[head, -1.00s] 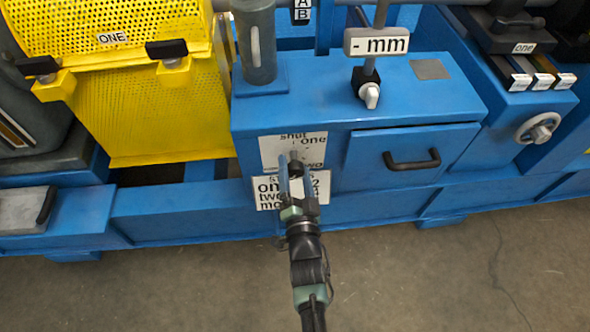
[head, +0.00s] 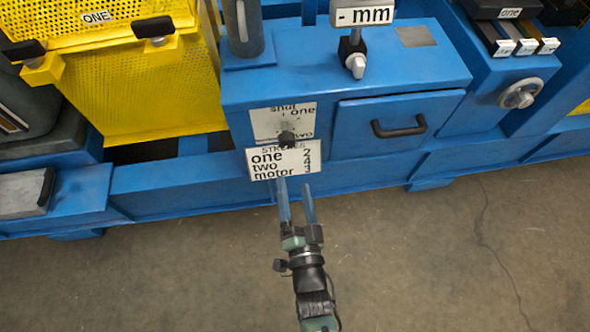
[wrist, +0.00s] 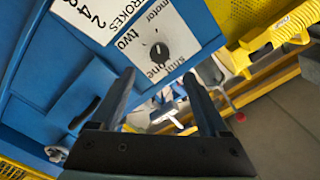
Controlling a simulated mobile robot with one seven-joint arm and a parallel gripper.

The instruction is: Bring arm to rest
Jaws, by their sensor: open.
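My gripper (head: 295,188) is open and empty in the head view. Its two blue fingers point up the picture towards the blue machine, just below the white plate lettered "one two motor" (head: 284,161). A black rotary knob (head: 286,139) on a lettered white dial plate (head: 262,124) sits just above that plate. In the wrist view, the open fingers of my gripper (wrist: 160,88) stand apart with nothing between them. The knob also shows there (wrist: 159,51), beyond the fingertips and clear of them.
A blue drawer with a black handle (head: 399,127) is right of the dial. A yellow perforated guard (head: 150,95) stands at the left. A grey handwheel (head: 520,94) is at the right. Bare concrete floor (head: 420,260) lies in front of the machine.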

